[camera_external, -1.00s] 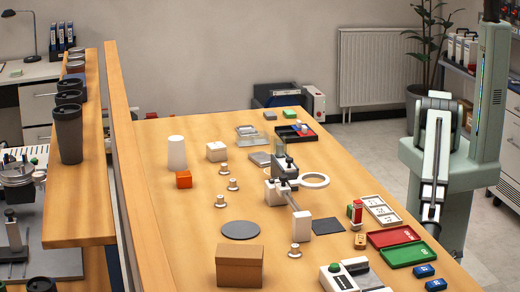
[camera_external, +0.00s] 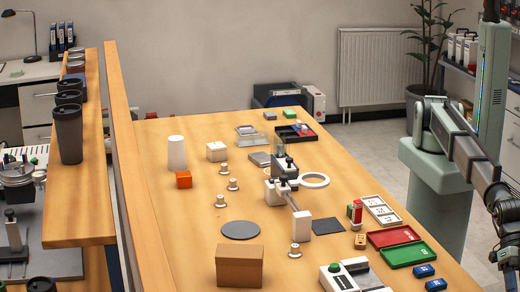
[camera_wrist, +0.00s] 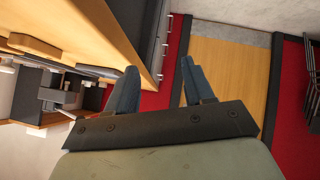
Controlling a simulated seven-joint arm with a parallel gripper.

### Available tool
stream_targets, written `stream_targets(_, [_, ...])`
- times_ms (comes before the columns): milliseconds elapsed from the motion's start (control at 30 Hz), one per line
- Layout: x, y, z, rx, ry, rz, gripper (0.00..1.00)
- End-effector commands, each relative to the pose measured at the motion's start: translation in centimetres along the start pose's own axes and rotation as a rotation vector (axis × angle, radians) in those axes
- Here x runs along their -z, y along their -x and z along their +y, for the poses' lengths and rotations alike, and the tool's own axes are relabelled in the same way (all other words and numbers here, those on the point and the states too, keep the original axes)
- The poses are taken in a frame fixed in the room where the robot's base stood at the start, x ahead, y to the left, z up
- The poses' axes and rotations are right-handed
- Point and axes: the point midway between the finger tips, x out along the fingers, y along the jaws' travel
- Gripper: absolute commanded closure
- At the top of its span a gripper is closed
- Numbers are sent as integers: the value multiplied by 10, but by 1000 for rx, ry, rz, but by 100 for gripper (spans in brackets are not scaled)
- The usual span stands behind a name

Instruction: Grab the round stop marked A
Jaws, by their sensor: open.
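Several small white round stops stand on the table, and no letter on any of them can be read. Three sit close together left of the middle: an upper stop (camera_external: 224,169), a middle stop (camera_external: 233,184) and a lower stop (camera_external: 220,201). Another stop (camera_external: 295,250) stands apart near the front. My gripper (camera_wrist: 158,86) is open and empty in the wrist view, with two blue-grey fingers apart. In the external view my arm's end is at the right edge, beyond the table's right side and far from the stops. No stop can be made out in the wrist view.
A grey disc (camera_external: 240,230) and a cardboard box (camera_external: 239,266) lie near the front stop. A fixture with a white ring (camera_external: 314,181) occupies the middle. Red (camera_external: 394,236) and green (camera_external: 408,255) trays lie at right.

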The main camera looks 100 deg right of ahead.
Motion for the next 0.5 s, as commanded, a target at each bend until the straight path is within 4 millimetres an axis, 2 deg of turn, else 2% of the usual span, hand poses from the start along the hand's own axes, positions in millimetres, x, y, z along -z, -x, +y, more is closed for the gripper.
stream_targets(33, [32, 4, 19, -45, 79, 20, 48])
stream_targets(200, [104, 33, 73, -192, 328, 49, 48])
stream_targets(367, [148, 64, 128, -308, 511, 29, 48])
stream_targets(467, [160, 88, 177, -373, 609, -18, 48])
stream_targets(500, [157, 98, 201, -392, 640, -51, 48])
